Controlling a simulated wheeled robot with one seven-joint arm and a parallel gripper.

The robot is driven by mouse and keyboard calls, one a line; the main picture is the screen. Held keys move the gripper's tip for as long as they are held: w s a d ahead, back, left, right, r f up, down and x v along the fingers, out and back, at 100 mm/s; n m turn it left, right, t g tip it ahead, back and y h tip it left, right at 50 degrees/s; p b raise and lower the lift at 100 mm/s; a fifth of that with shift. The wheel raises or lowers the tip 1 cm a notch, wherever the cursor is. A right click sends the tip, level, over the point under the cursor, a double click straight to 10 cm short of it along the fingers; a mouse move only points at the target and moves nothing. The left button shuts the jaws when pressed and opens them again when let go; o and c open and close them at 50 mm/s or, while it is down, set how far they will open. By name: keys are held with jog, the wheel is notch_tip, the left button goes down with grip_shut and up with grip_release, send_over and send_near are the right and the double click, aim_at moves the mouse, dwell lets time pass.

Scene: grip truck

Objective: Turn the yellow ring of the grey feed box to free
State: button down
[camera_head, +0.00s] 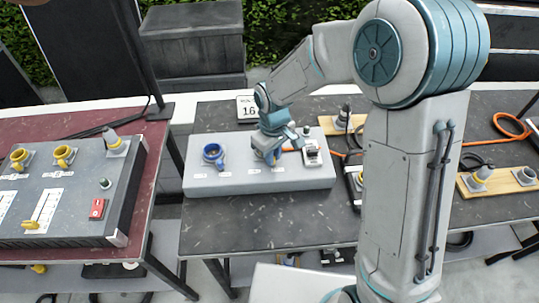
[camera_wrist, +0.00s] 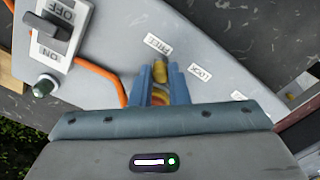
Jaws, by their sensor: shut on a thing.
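The grey feed box (camera_head: 235,180) lies on the dark middle table. My gripper (camera_head: 272,150) is over its top, right of a blue ring socket (camera_head: 213,155). In the wrist view my gripper (camera_wrist: 160,85) has its blue fingers closed on both sides of the yellow ring's raised part (camera_wrist: 161,72). A label that seems to read FREE (camera_wrist: 158,45) lies just beyond the fingertips, and a LOCK label (camera_wrist: 200,72) lies to their right. The fingers hide most of the ring, so its exact setting cannot be told.
A white ON/OFF switch (camera_wrist: 58,30) and a dark green-capped knob (camera_wrist: 44,86) are on the box, left in the wrist view. An orange cable (camera_wrist: 105,78) runs close by. Another grey box (camera_head: 60,195) with yellow sockets stands on the maroon table.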

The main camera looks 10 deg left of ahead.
jog(key=shift+w+d+n, duration=0.15)
jog(key=shift+n, duration=0.25)
jog(key=c, duration=1.4)
grip_release()
notch_tip(320, 180, up, 14)
jog(key=shift+f+b, duration=0.1)
jog(key=shift+b, duration=0.55)
jog(key=shift+d, duration=0.1)
